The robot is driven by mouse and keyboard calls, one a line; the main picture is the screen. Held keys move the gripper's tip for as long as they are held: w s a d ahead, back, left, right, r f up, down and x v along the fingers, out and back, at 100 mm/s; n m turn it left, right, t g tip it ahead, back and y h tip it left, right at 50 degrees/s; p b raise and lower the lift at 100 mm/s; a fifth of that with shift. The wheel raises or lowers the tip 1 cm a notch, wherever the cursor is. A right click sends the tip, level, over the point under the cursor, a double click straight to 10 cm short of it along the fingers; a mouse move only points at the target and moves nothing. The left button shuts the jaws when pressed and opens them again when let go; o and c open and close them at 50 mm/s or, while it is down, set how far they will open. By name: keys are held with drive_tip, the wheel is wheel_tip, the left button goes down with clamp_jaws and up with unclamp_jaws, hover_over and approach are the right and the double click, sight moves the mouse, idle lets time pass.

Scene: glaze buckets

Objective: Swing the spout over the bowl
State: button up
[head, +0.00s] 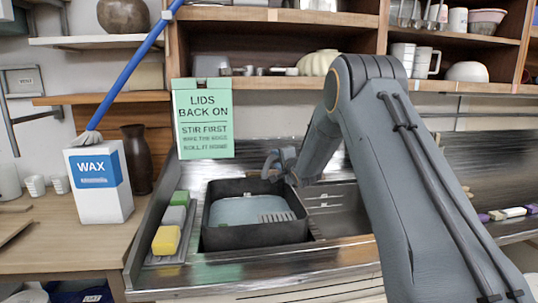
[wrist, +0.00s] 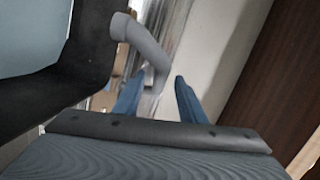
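The spout, a bent grey tube (wrist: 143,42), shows in the wrist view. Its upper end reaches the rim of a dark square bowl (wrist: 70,72), and its lower part runs down between my fingers. My gripper (wrist: 159,76) has its two blue fingers apart, with a gap beside the tube on the right; whether the left finger touches it I cannot tell. In the head view my gripper (head: 284,163) is at the back right corner of the dark bowl (head: 255,238), which has a pale blue-grey inside. There the spout is hard to tell from my gripper.
A steel sink compartment (head: 335,212) lies right of the bowl. A yellow sponge (head: 166,240) and others sit on its left. A green sign (head: 204,118) stands behind. A wax carton (head: 98,186) and dark vase (head: 137,160) stand left. Shelves run above.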

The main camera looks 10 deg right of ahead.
drive_tip(key=w+a+f+p, duration=0.1)
drive_tip(key=w, duration=0.7)
drive_tip(key=shift+a, duration=0.15)
clamp_jaws()
